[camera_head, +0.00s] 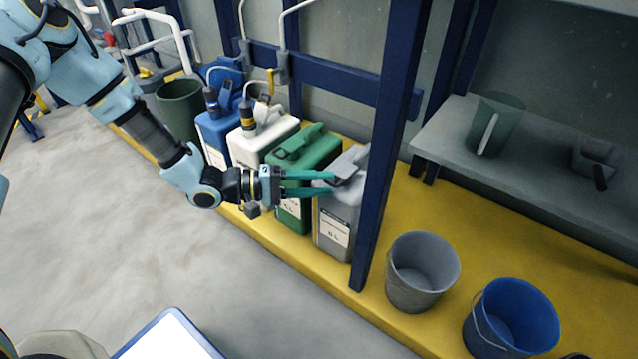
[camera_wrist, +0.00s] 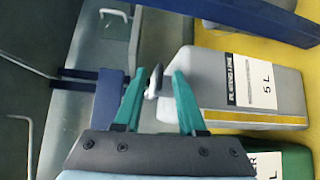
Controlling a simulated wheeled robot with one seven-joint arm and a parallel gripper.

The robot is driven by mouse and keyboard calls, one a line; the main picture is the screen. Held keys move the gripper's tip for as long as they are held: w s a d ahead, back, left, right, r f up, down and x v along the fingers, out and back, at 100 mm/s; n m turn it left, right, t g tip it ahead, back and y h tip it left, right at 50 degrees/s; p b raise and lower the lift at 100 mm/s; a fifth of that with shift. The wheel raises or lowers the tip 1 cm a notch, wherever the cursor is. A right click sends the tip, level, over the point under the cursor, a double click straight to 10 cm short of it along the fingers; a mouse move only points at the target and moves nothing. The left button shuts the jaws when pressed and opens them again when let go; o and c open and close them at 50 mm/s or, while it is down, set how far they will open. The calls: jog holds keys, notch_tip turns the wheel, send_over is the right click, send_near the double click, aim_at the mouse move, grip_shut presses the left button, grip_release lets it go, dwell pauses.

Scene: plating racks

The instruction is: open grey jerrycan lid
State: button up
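The grey jerrycan (camera_head: 329,256) stands upright on the yellow platform, with a white 5 L label on its front. My gripper (camera_head: 334,183) reaches in from the left at the height of its top, with two teal fingers apart. In the wrist view my gripper (camera_wrist: 158,72) is open, and the grey jerrycan (camera_wrist: 215,75) lies right of the right finger. A small grey piece (camera_wrist: 153,82), perhaps the lid or its edge, shows between the fingertips. I cannot tell whether a finger touches it. The fingers partly hide the can's top in the head view.
A green jerrycan (camera_head: 318,150) stands close left of the grey one, then a white (camera_head: 280,128) and a blue one (camera_head: 215,130). A dark blue post (camera_head: 385,150) rises just right of the grey can. A grey bucket (camera_head: 423,290) and a blue bucket (camera_head: 530,300) stand further right.

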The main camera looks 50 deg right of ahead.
grip_shut()
dwell(1.3)
